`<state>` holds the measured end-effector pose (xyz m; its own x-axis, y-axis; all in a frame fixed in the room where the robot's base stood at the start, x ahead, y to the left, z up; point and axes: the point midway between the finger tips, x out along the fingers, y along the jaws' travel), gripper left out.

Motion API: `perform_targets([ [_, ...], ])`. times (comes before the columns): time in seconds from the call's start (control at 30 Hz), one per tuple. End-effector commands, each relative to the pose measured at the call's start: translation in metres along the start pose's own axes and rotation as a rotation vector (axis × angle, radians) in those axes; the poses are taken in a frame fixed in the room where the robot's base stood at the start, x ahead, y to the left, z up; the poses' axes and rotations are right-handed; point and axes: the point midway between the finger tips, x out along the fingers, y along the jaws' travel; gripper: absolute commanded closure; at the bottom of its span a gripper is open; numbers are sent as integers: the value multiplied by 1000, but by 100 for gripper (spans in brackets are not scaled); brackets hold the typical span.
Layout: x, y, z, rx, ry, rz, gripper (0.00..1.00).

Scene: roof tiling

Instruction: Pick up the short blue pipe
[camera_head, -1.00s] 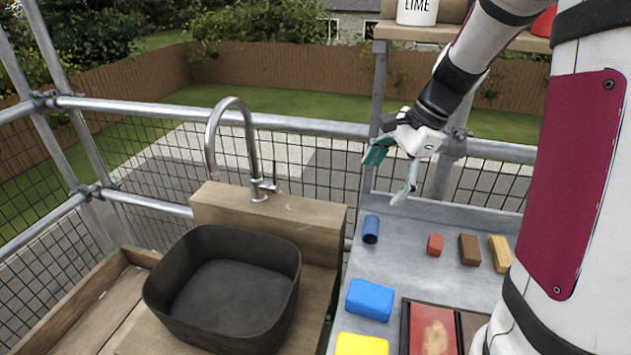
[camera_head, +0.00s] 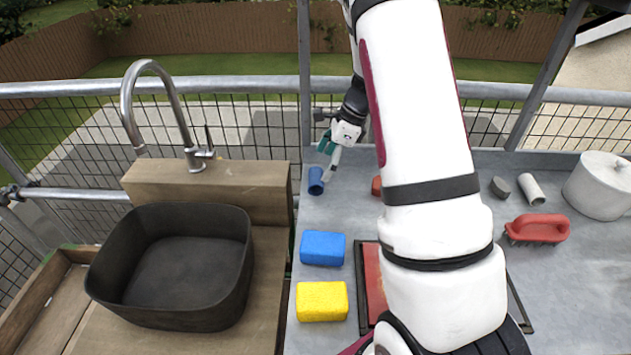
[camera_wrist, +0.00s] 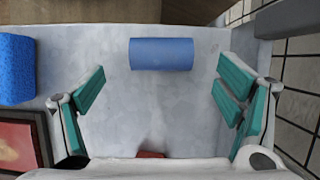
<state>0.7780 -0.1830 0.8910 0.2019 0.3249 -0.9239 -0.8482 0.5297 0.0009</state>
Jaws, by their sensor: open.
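The short blue pipe (camera_head: 316,181) stands out on the grey worktop (camera_head: 330,207) near its back left corner in the head view. In the wrist view the blue pipe (camera_wrist: 161,54) lies across the top middle, on its side. My gripper (camera_head: 338,153) is just beside and above the pipe in the head view. In the wrist view my gripper (camera_wrist: 160,95) is open, its teal-padded fingers spread wide to either side. The pipe shows ahead of the space between them, and nothing is held.
A blue sponge (camera_head: 322,248) and a yellow sponge (camera_head: 322,301) lie nearer on the worktop. A dark basin (camera_head: 175,265) with a tap stands left. A red-handled brush (camera_head: 537,229) and white pot (camera_head: 600,186) are right.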

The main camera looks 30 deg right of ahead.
Motion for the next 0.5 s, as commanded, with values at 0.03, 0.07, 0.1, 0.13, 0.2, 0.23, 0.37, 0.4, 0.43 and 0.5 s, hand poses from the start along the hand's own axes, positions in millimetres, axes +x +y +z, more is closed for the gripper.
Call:
perform_targets([
  [0.03, 5, 0, 0, 1, 0, 1, 14],
  [0.07, 7, 0, 0, 1, 0, 0, 14],
  [0.1, 8, 0, 0, 1, 1, 0, 14],
  [0.13, 9, 0, 0, 1, 1, 0, 14],
  [0.2, 12, 0, 0, 0, 1, 0, 14],
  [0.23, 14, 0, 0, 0, 1, 1, 14],
  [0.37, 28, 0, 2, 0, 0, 3, 14],
  [0.4, 34, 0, 3, -1, 1, 3, 14],
  [0.43, 38, -1, 3, 0, 1, 3, 14],
  [0.5, 49, -1, 4, 0, 1, 3, 14],
])
